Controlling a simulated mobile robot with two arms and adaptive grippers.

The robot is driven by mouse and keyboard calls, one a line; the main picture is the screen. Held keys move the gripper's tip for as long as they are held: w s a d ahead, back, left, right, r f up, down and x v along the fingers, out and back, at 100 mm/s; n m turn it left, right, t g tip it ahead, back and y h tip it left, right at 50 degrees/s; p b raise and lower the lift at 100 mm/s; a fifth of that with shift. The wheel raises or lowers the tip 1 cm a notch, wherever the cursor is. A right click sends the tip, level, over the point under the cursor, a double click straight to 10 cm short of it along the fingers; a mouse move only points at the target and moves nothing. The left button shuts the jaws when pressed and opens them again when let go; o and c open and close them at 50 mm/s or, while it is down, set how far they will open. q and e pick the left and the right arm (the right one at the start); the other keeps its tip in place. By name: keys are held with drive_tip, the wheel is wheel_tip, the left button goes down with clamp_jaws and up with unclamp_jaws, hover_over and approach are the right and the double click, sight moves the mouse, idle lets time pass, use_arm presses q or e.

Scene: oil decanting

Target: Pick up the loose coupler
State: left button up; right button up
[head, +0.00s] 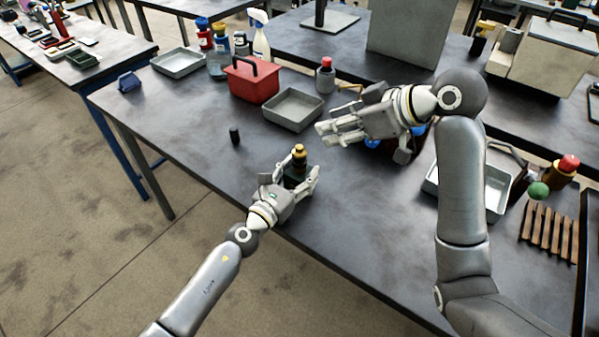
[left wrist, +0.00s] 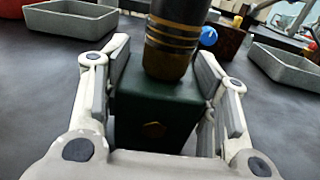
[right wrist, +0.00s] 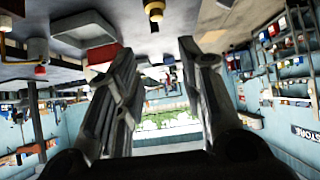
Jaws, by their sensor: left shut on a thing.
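A small dark cylinder (head: 234,135) stands alone on the table, left of my left gripper; it may be the loose coupler. My left gripper (head: 291,180) is shut on a dark green block (left wrist: 152,115), one finger on each side. A black cylinder with gold bands (left wrist: 172,40) stands upright on the block; its brass top (head: 299,153) shows in the head view. I cannot tell whether the block rests on the table. My right gripper (head: 325,132) is open and empty above the table, up and right of the left one; its spread fingers show in the right wrist view (right wrist: 158,60).
A grey tray (head: 292,122) lies behind the grippers, with a red caddy (head: 250,82) beyond it. A red-capped bottle (head: 325,77) stands right of the caddy. Another tray (head: 433,187) is partly behind my right arm. The tabletop around the dark cylinder is clear.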

idle(0.4)
drive_tip(key=shift+o, duration=1.3)
drive_tip(key=shift+a, duration=0.1)
drive_tip(key=shift+o, duration=0.7)
drive_tip(key=shift+w+a, duration=0.1)
drive_tip(key=shift+a, duration=0.2)
drive_tip(key=n+g+h, duration=0.6)
drive_tip(key=n+h, duration=0.2)
drive_tip(key=n, duration=0.2)
hover_over(299, 151)
drive_tip(key=shift+a+f, duration=0.3)
drive_tip(key=shift+f, duration=0.65)
wheel_tip(299, 151, down, 6)
drive_tip(key=shift+r, duration=0.1)
drive_tip(key=shift+w+d+f, duration=0.1)
drive_tip(key=shift+w+f, duration=0.05)
drive_tip(key=shift+f, duration=0.8)
drive_tip(key=shift+w+d+f, duration=0.15)
drive_tip(key=shift+f, duration=0.8)
drive_tip(key=shift+w+d+f, duration=0.1)
drive_tip(key=shift+w+f, duration=0.05)
drive_tip(key=shift+f, duration=0.8)
